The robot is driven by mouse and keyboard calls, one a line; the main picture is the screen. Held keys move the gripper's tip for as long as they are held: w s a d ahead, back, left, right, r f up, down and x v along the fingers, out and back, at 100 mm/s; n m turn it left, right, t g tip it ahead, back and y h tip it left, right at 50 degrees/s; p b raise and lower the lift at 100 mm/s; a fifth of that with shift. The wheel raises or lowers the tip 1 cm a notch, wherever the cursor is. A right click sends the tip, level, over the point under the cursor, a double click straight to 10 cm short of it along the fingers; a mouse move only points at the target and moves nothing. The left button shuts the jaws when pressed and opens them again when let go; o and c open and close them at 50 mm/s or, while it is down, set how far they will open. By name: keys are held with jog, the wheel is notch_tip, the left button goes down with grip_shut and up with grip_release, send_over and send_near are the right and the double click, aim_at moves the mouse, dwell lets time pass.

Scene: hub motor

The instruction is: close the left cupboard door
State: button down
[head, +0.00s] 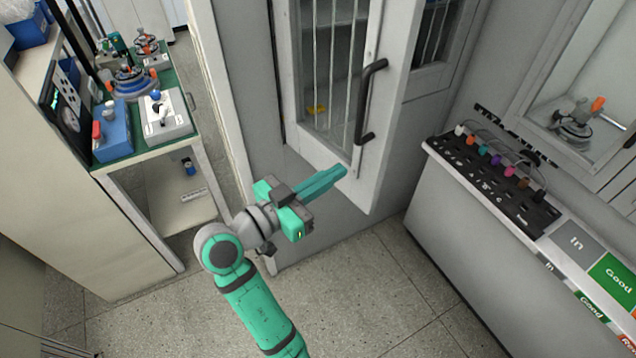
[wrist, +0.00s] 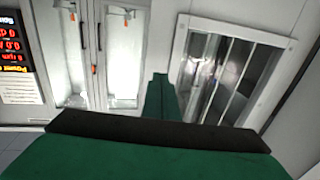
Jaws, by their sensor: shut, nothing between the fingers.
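The left cupboard door (head: 355,165) is pale grey with a barred glass panel and a dark bar handle (head: 371,100). It stands ajar in the head view, its handle side out in front of the cupboard. My gripper (head: 341,173) is shut and empty, its green fingers pointing at the door's lower part, below the handle. I cannot tell whether the fingertips touch the door. In the wrist view the shut fingers (wrist: 158,85) point forward, just left of a barred panel (wrist: 212,78). The handle is not clear in that view.
The cupboard's right barred door (head: 432,35) is beside it. A grey counter (head: 480,240) with a black tool rack (head: 490,180) stands at the right. A bench (head: 150,150) with devices is at the left. Tiled floor (head: 390,290) is clear in front.

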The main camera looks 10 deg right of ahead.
aim_at(369, 151)
jog(key=x, duration=0.6)
jog(key=shift+w+d, duration=0.15)
jog(key=shift+d, duration=0.1)
jog(key=shift+w+d, duration=0.35)
jog(key=shift+w, duration=0.1)
